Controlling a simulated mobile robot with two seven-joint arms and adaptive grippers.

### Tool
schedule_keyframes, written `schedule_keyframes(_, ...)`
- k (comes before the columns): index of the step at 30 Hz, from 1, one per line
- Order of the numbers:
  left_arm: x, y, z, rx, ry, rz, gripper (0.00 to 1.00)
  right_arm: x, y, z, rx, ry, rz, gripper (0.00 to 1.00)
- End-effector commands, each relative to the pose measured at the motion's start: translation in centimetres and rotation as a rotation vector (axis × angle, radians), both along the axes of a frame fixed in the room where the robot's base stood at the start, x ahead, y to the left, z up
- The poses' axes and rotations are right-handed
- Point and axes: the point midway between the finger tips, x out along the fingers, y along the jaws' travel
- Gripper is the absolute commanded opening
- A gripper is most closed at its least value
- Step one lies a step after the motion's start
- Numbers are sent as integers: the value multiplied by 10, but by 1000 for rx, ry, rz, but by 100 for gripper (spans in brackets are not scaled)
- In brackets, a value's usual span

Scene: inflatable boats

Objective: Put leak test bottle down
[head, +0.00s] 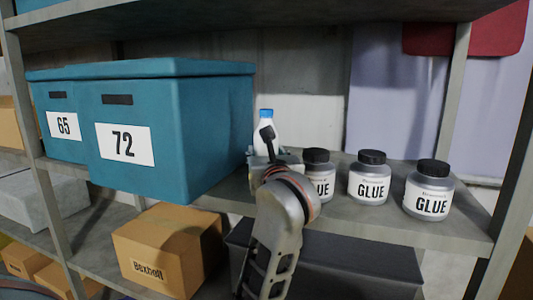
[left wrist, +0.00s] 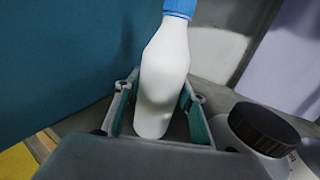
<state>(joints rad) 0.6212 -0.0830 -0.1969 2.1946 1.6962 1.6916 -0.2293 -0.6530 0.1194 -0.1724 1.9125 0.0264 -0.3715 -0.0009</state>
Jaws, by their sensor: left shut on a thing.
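The leak test bottle (head: 267,132) is white with a blue cap and stands upright between the teal box and the glue jars. It also shows in the left wrist view (left wrist: 165,75), between the two teal-padded fingers. My left gripper (head: 274,160) is shut on the bottle, at the middle shelf board (head: 233,196). In the head view the gripper and wrist hide the bottle's lower part. I cannot tell whether its base touches the board. My right gripper is not in view.
Teal boxes labelled 72 (head: 185,130) and 65 (head: 55,100) stand close on the left. Three glue jars stand on the right, the nearest (head: 318,165) partly behind my wrist, then a middle one (head: 370,180) and a right one (head: 429,192). A cardboard box (head: 165,245) sits below.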

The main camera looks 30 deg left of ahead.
Motion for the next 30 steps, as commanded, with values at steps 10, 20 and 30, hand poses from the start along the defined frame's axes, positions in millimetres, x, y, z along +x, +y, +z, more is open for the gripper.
schedule_keyframes(10,0,0,-2,1,-3,-1,0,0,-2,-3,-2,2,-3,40)
schedule_keyframes(20,0,0,-5,-1,-1,-1,46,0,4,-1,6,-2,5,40)
schedule_keyframes(30,1,-4,-2,-1,0,-1,46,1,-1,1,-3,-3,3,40)
